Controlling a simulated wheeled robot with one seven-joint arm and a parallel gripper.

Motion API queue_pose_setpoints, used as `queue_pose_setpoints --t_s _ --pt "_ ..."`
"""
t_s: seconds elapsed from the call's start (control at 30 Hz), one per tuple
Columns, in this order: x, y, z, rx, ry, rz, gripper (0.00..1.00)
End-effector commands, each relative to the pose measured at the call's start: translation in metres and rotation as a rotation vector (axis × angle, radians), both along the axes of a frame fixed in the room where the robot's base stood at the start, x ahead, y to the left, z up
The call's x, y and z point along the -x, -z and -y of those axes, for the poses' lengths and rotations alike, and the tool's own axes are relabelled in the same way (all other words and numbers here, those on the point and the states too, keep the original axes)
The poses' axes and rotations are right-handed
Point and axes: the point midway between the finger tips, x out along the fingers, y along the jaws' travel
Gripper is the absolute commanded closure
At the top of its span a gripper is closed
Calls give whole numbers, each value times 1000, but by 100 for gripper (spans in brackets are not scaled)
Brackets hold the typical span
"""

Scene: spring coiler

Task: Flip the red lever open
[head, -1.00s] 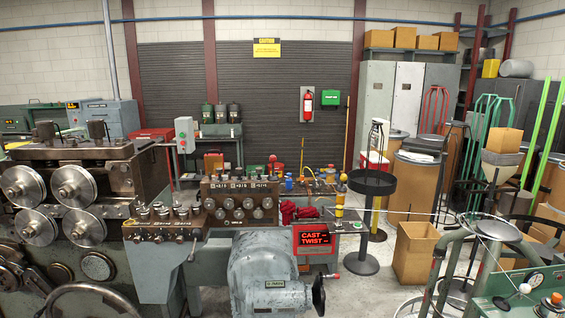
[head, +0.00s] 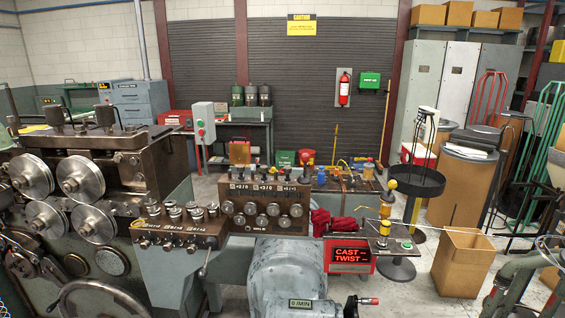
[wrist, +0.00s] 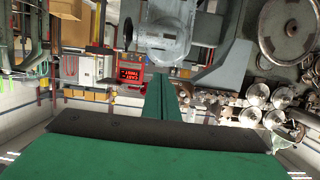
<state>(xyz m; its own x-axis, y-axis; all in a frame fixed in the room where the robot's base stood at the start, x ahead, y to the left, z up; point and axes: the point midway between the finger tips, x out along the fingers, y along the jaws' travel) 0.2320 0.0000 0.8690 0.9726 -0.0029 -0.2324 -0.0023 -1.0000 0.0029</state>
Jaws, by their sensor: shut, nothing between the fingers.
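A small red-handled lever (head: 368,301) sticks out to the right of the grey rounded housing (head: 288,275), low in the head view. It is the likeliest red lever, though small red knobs also show on the bench behind. I cannot tell its open or shut position. My gripper (wrist: 160,80) shows in the wrist view as green fingers pressed together, with nothing between them. That view is upside down and shows the grey housing (wrist: 165,28) beyond the fingertips. The gripper appears apart from the machine. It does not show in the head view.
A red lit sign (head: 349,254) reads "CAST TWIST" beside the housing. The steel rollers (head: 83,178) and a handwheel (head: 100,300) are at left.

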Motion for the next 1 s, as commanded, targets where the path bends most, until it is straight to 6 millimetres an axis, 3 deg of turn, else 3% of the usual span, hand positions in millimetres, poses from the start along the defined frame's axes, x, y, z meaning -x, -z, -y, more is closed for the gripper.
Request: queue_pose_setpoints --t_s 0.37,0.53,0.67,1.0 --pt "-1 0 0 -1 0 1 100" --pt "-19 7 0 -9 9 17 100" --pt "-52 17 1 -27 23 44 100" --pt "-173 28 5 -81 46 116 100"
